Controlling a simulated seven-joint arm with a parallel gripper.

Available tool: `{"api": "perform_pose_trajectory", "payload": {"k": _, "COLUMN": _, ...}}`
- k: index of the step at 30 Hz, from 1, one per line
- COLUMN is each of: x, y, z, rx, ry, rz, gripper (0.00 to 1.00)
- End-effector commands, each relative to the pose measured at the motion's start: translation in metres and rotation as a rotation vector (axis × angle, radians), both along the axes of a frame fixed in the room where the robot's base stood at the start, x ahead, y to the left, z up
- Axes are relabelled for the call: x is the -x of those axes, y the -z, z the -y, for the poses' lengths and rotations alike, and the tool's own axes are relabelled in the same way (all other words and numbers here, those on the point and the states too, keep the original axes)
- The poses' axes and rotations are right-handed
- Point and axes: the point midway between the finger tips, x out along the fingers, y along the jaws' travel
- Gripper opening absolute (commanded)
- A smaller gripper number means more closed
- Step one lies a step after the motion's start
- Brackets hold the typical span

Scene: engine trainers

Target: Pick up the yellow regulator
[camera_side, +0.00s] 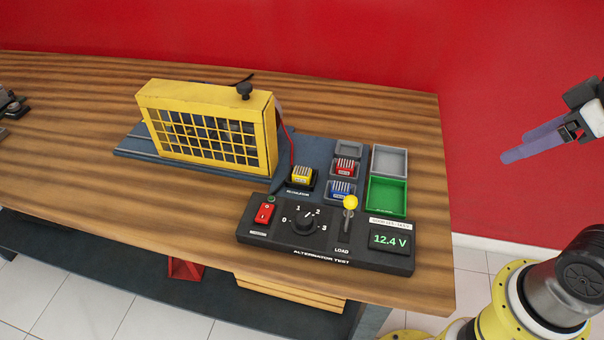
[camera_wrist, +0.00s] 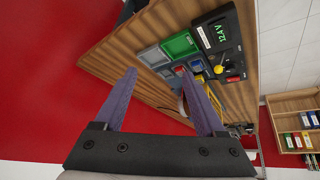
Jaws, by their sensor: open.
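The yellow regulator (camera_side: 301,174) is a small finned block. It sits in a dark socket on the blue-grey base plate, just right of the yellow caged unit (camera_side: 208,130) and behind the black test panel. My gripper (camera_side: 514,146) is at the far right in the side view, off the table's right edge and well away from the regulator. Its two purple fingers are apart with nothing between them. In the wrist view, my gripper (camera_wrist: 156,70) points toward the table; I cannot clearly pick out the yellow regulator there.
Red (camera_side: 345,166) and blue (camera_side: 341,188) finned blocks sit in grey trays right of the regulator. A green tray (camera_side: 387,196) and an empty grey tray (camera_side: 390,160) stand beyond. The test panel (camera_side: 330,258) has a yellow-knobbed lever (camera_side: 350,203) standing up and reads 12.4 V.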

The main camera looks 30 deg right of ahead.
Motion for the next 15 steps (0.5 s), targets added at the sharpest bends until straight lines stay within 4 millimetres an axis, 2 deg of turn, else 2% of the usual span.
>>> {"api": "perform_pose_trajectory", "payload": {"k": 3, "x": -0.031, "y": -0.031, "z": -0.005, "rx": 0.026, "ry": -0.076, "rz": -0.002, "gripper": 0.72}}
{"api": "perform_pose_trajectory", "payload": {"k": 7, "x": -0.076, "y": -0.057, "z": -0.018, "rx": 0.052, "ry": -0.182, "rz": -0.031, "gripper": 0.72}}
{"api": "perform_pose_trajectory", "payload": {"k": 11, "x": -0.127, "y": -0.07, "z": -0.038, "rx": 0.075, "ry": -0.29, "rz": -0.073, "gripper": 0.72}}
{"api": "perform_pose_trajectory", "payload": {"k": 15, "x": -0.182, "y": -0.067, "z": -0.066, "rx": 0.093, "ry": -0.4, "rz": -0.123, "gripper": 0.72}}
